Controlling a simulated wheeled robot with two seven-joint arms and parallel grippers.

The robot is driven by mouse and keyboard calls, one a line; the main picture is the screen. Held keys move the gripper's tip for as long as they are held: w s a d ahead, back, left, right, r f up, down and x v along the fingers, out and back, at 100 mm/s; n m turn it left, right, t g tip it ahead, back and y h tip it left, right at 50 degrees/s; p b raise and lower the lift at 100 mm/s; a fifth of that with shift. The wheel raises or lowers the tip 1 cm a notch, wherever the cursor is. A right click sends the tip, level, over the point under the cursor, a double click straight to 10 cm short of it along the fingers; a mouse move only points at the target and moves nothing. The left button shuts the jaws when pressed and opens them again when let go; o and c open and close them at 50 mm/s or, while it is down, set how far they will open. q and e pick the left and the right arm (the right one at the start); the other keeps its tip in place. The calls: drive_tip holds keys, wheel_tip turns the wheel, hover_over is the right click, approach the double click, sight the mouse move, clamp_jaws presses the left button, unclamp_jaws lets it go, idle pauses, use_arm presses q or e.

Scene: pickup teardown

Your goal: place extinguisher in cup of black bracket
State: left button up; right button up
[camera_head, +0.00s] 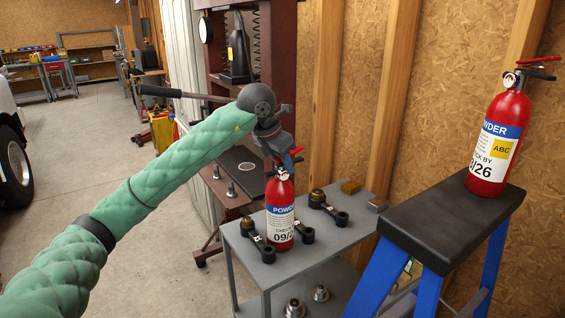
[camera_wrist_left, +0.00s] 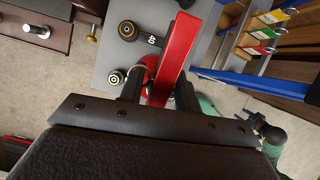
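A red fire extinguisher (camera_head: 281,212) with a blue and white label stands upright on the grey cart, between two black tools. My left gripper (camera_head: 287,152) comes down over its top, at the valve and lever. In the left wrist view the red lever (camera_wrist_left: 176,55) lies between the two fingers (camera_wrist_left: 160,95). Whether the fingers press on it cannot be made out. A second red extinguisher (camera_head: 499,135) stands upright on the ladder's black top step. I cannot make out a black bracket with a cup. My right gripper is not in view.
The grey cart (camera_head: 310,267) also bears black tools with brass-coloured ends (camera_head: 318,199) and small blocks. The ladder (camera_head: 435,232) with blue legs stands close at right. A dark red press frame (camera_head: 283,75) stands behind. Open concrete floor lies to the left.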

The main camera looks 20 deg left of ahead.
use_arm(q)
drive_tip(key=shift+o, duration=1.1)
drive_tip(key=shift+r, duration=0.15)
